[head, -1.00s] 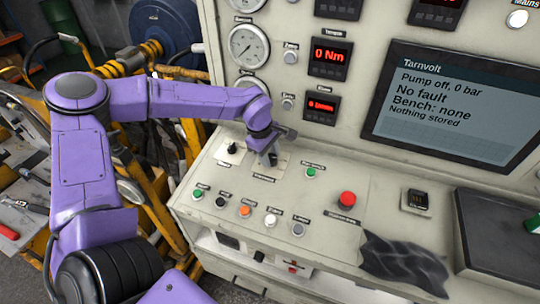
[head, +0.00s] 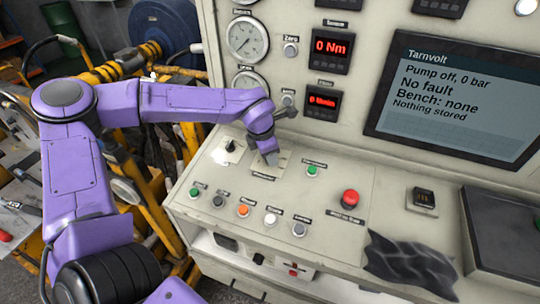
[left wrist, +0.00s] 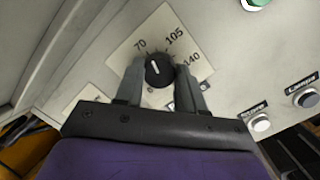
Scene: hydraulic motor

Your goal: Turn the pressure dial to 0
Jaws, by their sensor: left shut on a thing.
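The pressure dial (left wrist: 159,70) is a round black knob with a white pointer line on a pale scale plate (left wrist: 188,32). In the left wrist view the plate reads 70, 105 and 140, with a 0 near the knob's lower edge. The pointer line leans up and slightly left, towards the 70 side. My left gripper (left wrist: 160,76) is shut on the knob, one finger on each side. In the head view my left gripper (head: 270,155) reaches down to the sloped panel and hides the knob. My right gripper is not in view.
A black switch (head: 230,146) sits left of the gripper and a green button (head: 312,170) right of it. A row of buttons and a red mushroom button (head: 349,198) lie nearer. The screen (head: 460,95) reads "Pump off, 0 bar".

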